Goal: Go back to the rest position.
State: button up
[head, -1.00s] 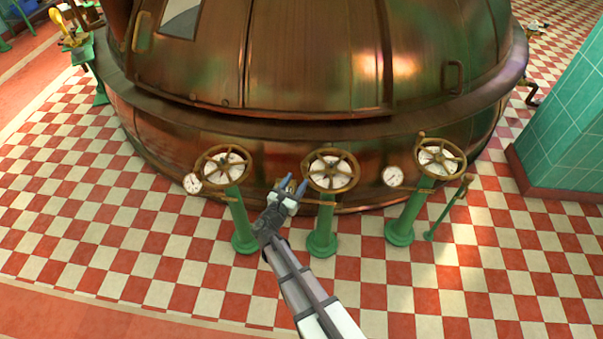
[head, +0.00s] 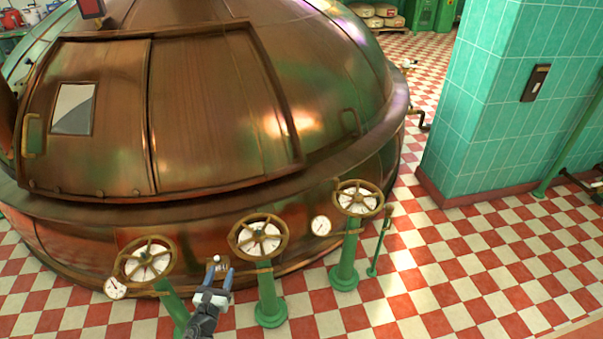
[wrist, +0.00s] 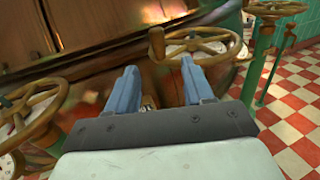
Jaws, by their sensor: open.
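My gripper (head: 217,277) is in the lower middle of the head view, between the left handwheel (head: 146,261) and the middle handwheel (head: 259,236), in front of the copper kettle (head: 205,100). Its two blue fingers are apart. A small light fitting (head: 216,261) shows just past the fingertips; I cannot tell if they touch it. In the wrist view the open gripper (wrist: 160,76) points toward the kettle wall, with the middle handwheel (wrist: 215,42) beyond the right finger. Nothing shows held between the fingers.
A right handwheel (head: 358,198) stands on a green post, with a round gauge (head: 321,226) beside it. Another gauge (head: 115,288) is at lower left. A teal tiled pillar (head: 510,110) stands at right. Checkered floor (head: 470,270) lies open at lower right.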

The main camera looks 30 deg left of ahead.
jog(key=s+d+f+m+g+h, duration=0.2)
jog(key=d+f+m+g+h, duration=0.3)
jog(key=d+f+m, duration=0.55)
jog(key=s+d+f+m+g+h, duration=0.2)
jog(key=d+f+m+g+h, duration=0.4)
jog(key=d+m, duration=0.7)
jog(key=d+f+m+g+y, duration=0.1)
jog(key=d+m+g, duration=0.3)
jog(key=d, duration=1.1)
jog(key=d+f+m+g+y, duration=0.1)
jog(key=d+f+m+g, duration=0.3)
jog(key=d, duration=1.1)
jog(key=s+d+f+m+g+y, duration=0.1)
jog(key=d+f+m+g, duration=0.2)
jog(key=d+m, duration=0.6)
jog(key=d+g, duration=0.1)
jog(key=d, duration=0.5)
jog(key=shift+d+m, duration=0.2)
jog(key=shift+m, duration=0.15)
